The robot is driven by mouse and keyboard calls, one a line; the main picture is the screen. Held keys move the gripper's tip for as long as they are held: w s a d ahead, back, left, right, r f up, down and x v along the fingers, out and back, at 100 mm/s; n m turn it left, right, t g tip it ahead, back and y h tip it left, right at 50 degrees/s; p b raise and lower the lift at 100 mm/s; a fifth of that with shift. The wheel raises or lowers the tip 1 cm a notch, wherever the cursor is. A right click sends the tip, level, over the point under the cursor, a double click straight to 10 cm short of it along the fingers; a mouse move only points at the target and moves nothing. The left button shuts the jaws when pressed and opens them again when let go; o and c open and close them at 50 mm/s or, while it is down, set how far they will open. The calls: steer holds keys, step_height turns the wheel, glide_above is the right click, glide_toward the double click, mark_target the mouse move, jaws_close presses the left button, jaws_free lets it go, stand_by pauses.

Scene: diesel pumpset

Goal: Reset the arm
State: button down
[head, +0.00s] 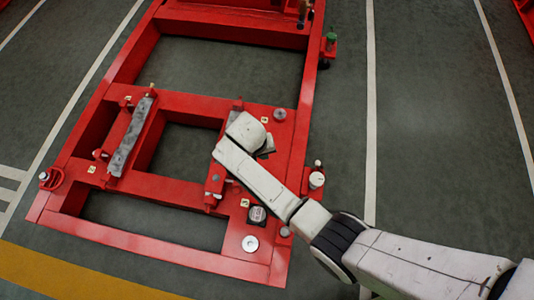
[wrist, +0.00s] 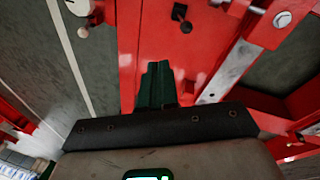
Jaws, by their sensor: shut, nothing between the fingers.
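My white arm comes in from the lower right of the head view and reaches over the red pumpset frame (head: 150,187). Its end is above the frame's right side, and the fingers are hidden there behind the wrist. In the wrist view my gripper (wrist: 158,72) shows dark green fingers, closed together with nothing between them. The red frame (wrist: 160,30) lies beyond the fingertips. I cannot tell the exact gap between the fingers and the frame.
A grey metal bar (head: 131,137) lies on the frame's left cross member. A green-topped part (head: 330,41) stands at the upper right. Grey floor (head: 440,120) to the right is clear.

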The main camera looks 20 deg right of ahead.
steer(key=shift+v, duration=0.85)
steer(key=s+d+r+n+y, duration=0.1)
steer(key=s+d+r, duration=0.3)
steer(key=s, duration=0.4)
steer(key=s+d+r+y, duration=0.1)
steer(key=s+d+r, duration=0.3)
steer(key=s, duration=0.5)
steer(key=s+d+r+n+y, duration=0.1)
steer(key=s+d+r, duration=0.35)
steer(key=s, duration=0.35)
step_height(320, 180, up, 23)
steer(key=s+p, duration=0.1)
steer(key=p, duration=2.2)
steer(key=shift+d, duration=0.15)
